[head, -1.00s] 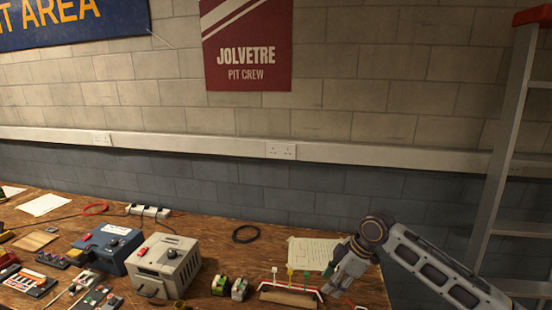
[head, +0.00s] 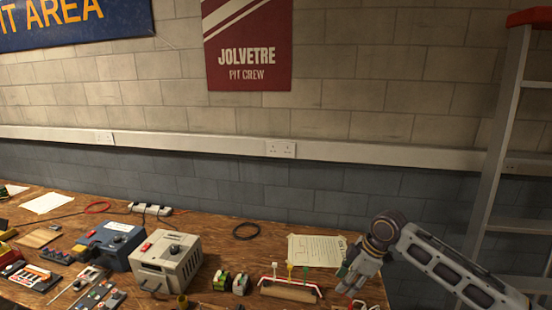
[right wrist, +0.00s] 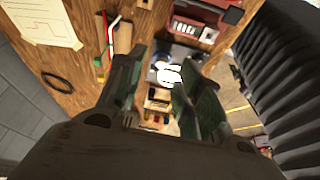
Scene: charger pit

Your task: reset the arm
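My right arm comes in from the right in the head view, bent over the right end of the wooden bench. Its gripper (head: 352,282) is above the bench, just right of a small rack with a red-and-white frame (head: 290,288). In the right wrist view the two dark green fingers of my right gripper (right wrist: 160,72) stand apart with nothing clearly held between them. A bright white shape (right wrist: 170,75) shows between the fingers, and I cannot tell what it is. My left gripper is not in view.
A grey box (head: 168,262) and a blue box (head: 110,245) stand on the bench (head: 215,232). A sheet of paper (head: 315,250) and a black cable loop (head: 246,231) lie near the wall. A ladder (head: 497,150) stands at the right. Small parts crowd the left.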

